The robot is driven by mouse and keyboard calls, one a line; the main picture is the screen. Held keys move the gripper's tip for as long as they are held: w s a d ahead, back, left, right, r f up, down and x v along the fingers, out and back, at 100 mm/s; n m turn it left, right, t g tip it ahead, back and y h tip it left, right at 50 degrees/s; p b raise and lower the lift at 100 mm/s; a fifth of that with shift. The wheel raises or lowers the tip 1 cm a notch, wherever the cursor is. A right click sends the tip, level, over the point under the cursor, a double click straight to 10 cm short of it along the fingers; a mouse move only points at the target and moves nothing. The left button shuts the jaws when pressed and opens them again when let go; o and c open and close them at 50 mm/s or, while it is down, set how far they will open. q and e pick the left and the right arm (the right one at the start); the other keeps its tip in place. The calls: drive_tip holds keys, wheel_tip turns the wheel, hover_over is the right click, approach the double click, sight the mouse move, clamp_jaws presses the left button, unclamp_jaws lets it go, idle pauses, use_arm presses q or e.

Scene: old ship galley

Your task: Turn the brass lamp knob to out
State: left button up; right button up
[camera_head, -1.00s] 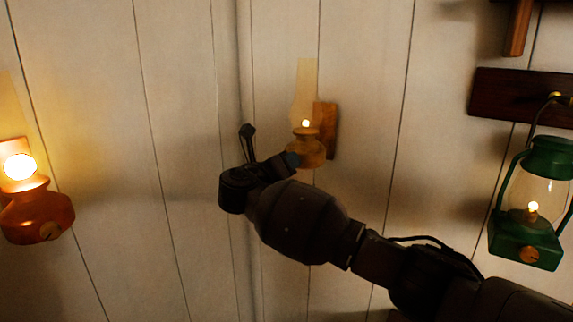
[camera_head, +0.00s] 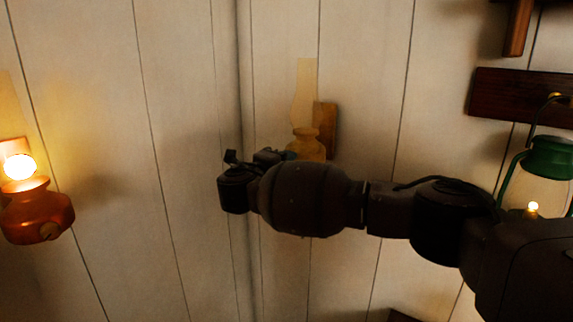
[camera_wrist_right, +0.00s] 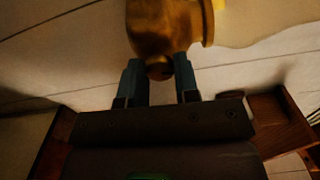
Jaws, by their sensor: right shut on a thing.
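The brass lamp (camera_head: 306,142) hangs on a wooden bracket on the plank wall, in the middle of the head view. Its tall glass chimney shows no flame. My right arm reaches in from the right, and my right gripper (camera_head: 273,154) is at the lamp's lower front, partly hidden behind my own wrist. In the right wrist view the lamp's brass body (camera_wrist_right: 165,25) is at the top. There my right gripper (camera_wrist_right: 159,72) is shut on the small round brass knob (camera_wrist_right: 158,67), one finger on each side. My left gripper is not in view.
A lit copper lamp (camera_head: 38,212) hangs at the left. A lit green lantern (camera_head: 551,158) hangs from a dark wooden rail (camera_head: 500,95) at the right, partly covered by my arm. The wall between the copper and brass lamps is clear.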

drive_tip(key=shift+n, duration=1.2)
drive_tip(key=shift+f+n, duration=0.1)
drive_tip(key=shift+n, duration=0.2)
drive_tip(key=o, duration=0.9)
drive_tip(key=shift+o, duration=0.2)
drive_tip(key=shift+s+a, duration=0.1)
drive_tip(key=shift+s, duration=0.05)
drive_tip(key=b+v, duration=0.2)
drive_tip(key=v, duration=0.8)
drive_tip(key=shift+s+a, duration=0.2)
drive_tip(key=shift+s, duration=0.05)
